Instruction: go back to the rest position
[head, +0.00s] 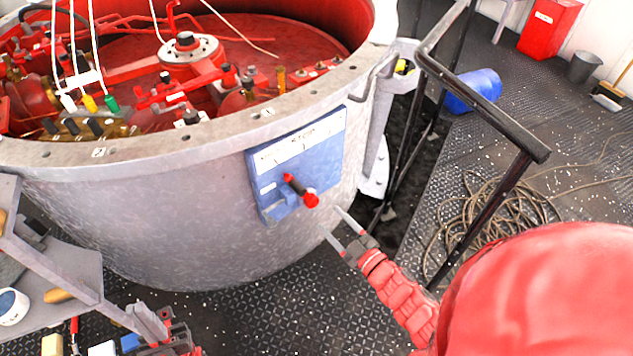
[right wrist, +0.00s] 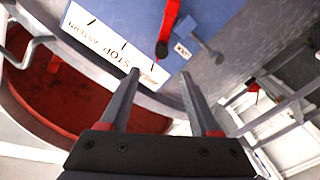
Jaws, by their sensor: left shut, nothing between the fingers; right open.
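My right gripper (head: 335,225) is open and empty, just right of and below the blue panel on the grey drum's side. In the right wrist view its two fingers (right wrist: 160,78) stand apart with nothing between them. The blue panel (head: 325,150) carries a white label strip and a lever with a red knob (head: 310,200). The lever (right wrist: 167,22) also shows in the right wrist view, beyond the fingertips and apart from them. My left gripper (head: 150,322) is low at the left, shut, beside the grey shelf; part of it is cut off by the frame edge.
The large grey drum (head: 130,215) with red machinery inside fills the left and middle. A black handrail (head: 490,100) and coiled rope (head: 480,215) lie to the right. A grey shelf (head: 75,270) with small items is at lower left. A blue barrel (head: 475,90) lies farther back.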

